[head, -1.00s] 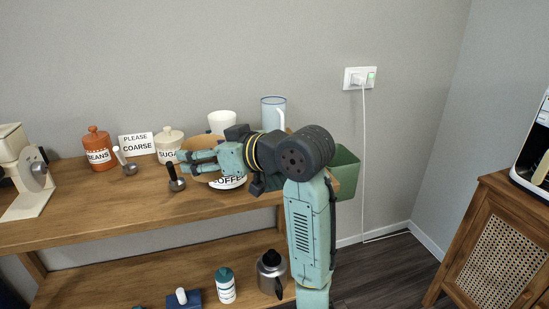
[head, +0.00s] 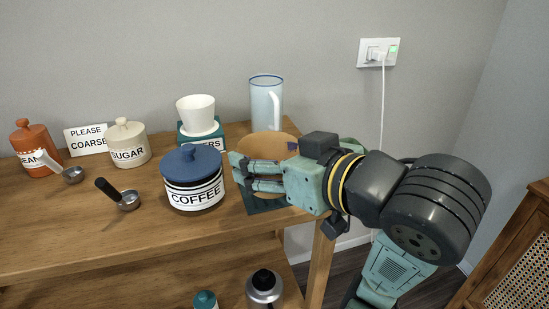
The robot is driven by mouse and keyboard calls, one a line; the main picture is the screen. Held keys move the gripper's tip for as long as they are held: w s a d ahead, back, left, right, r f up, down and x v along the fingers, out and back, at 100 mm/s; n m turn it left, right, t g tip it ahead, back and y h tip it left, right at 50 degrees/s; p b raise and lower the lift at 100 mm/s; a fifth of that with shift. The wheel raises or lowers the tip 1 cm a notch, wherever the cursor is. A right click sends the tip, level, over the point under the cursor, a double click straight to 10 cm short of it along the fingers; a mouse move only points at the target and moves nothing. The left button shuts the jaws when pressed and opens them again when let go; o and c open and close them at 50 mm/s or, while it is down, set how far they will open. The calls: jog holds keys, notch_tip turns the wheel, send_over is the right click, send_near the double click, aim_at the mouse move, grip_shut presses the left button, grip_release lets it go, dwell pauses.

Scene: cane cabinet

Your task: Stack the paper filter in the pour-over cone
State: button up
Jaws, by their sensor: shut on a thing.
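The tan paper filter (head: 262,143) is held by my gripper (head: 245,172), whose fingers point left across its front. The fingers hide the filter's lower part, so the exact grip is not clear. The white pour-over cone (head: 195,110) stands upright on a teal box (head: 188,138) at the back of the wooden table, left of the filter and apart from it. The box carries a partly hidden label.
A blue-lidded coffee jar (head: 193,190) stands close to the left of my fingertips. A pale blue pitcher (head: 264,105) stands behind the filter. A dark teal mat (head: 262,205) lies below my gripper. A sugar jar (head: 128,145) and scoop (head: 128,200) are farther left.

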aim_at(278, 141)
jog(key=w+p, duration=0.1)
jog(key=p, duration=0.1)
jog(key=w+p, duration=0.1)
jog(key=w, duration=0.1)
jog(key=shift+d+r+p, duration=0.15)
jog(key=shift+r+p, duration=0.15)
jog(key=shift+p, duration=0.1)
jog(key=w+p, duration=0.1)
jog(key=p, duration=0.1)
jog(key=w+p, duration=0.1)
jog(key=p, duration=0.1)
jog(key=shift+f, duration=0.25)
jog(key=w+f+p, duration=0.1)
jog(key=w, duration=0.2)
jog(key=w+f, duration=0.2)
jog(key=w, duration=0.2)
jog(key=w+d+f+p, duration=0.1)
jog(key=w+f, duration=0.1)
jog(key=w, duration=0.1)
jog(key=shift+w+p, duration=0.35)
jog(key=shift+w, duration=0.05)
jog(key=shift+f, duration=0.1)
jog(key=shift+f+b, duration=0.5)
jog(key=shift+s, duration=0.1)
